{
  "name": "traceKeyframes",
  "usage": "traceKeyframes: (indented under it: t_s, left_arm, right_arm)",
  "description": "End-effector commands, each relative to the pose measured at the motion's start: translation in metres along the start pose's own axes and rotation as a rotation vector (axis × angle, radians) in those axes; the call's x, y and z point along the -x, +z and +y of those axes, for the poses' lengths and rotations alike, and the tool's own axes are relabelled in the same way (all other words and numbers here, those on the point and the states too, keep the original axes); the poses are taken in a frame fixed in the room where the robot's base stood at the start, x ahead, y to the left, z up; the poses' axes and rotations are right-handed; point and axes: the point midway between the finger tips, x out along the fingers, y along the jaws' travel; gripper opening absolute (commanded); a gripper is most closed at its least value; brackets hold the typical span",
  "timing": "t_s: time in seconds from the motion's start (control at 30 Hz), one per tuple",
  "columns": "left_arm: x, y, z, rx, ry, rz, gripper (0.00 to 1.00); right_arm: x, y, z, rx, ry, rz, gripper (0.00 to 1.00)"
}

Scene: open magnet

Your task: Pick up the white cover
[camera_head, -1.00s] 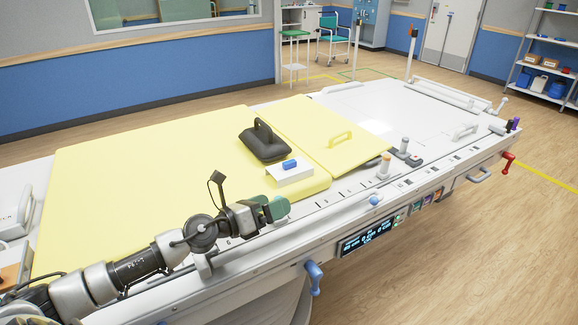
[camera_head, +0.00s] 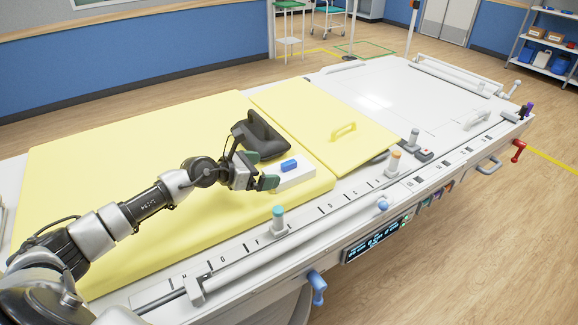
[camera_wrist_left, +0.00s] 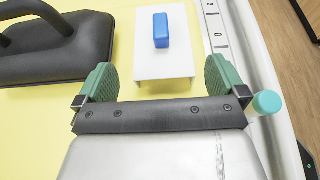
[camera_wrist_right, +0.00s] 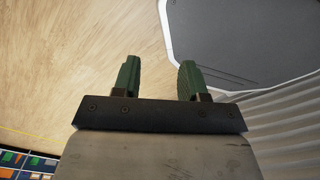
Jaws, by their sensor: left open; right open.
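The white cover (camera_head: 294,177) is a small white plate-like piece with a blue block (camera_head: 289,165) on top, lying on the yellow pad. In the left wrist view the white cover (camera_wrist_left: 164,68) lies just beyond and between the fingertips, with the blue block (camera_wrist_left: 161,30) on its far part. My left gripper (camera_head: 258,172) is open and empty, close to the cover's left side; it also shows in the left wrist view (camera_wrist_left: 162,80). My right gripper (camera_wrist_right: 160,75) is open and empty, low over the floor beside a grey-and-white surface; it is not seen in the head view.
A black handled block (camera_head: 262,137) stands on the yellow pad (camera_head: 140,160) right beside the left gripper. A yellow panel with a handle (camera_head: 320,118) lies behind. Posts, including a teal-topped one (camera_head: 278,217), line the table's front edge. The white bed (camera_head: 375,88) is clear at the back right.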

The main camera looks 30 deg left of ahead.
Motion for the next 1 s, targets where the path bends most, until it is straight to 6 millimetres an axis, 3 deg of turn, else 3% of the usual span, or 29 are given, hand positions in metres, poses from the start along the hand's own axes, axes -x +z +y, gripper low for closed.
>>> traceKeyframes:
  t_s: [0.23, 0.5, 0.8, 0.83, 1.0]
  left_arm:
    - [-0.019, 0.002, -0.003, 0.002, -0.002, -0.001, 1.0]
    - [-0.055, 0.0, -0.005, 0.002, -0.001, -0.002, 1.0]
    - [-0.06, -0.001, -0.005, -0.001, -0.001, 0.0, 1.0]
    - [-0.06, -0.001, -0.005, -0.001, -0.001, 0.0, 0.98]
    - [-0.06, -0.001, -0.005, 0.0, -0.001, 0.0, 0.72]
  right_arm:
    - [0.007, -0.006, 0.002, 0.0, 0.003, 0.008, 0.43]
    - [0.015, -0.021, -0.007, -0.006, -0.009, 0.031, 0.43]
    - [0.015, -0.019, -0.009, -0.007, -0.011, 0.028, 0.43]
    - [0.015, -0.019, -0.008, -0.007, -0.01, 0.028, 0.43]
    - [0.015, -0.015, -0.005, -0.005, -0.007, 0.022, 0.43]
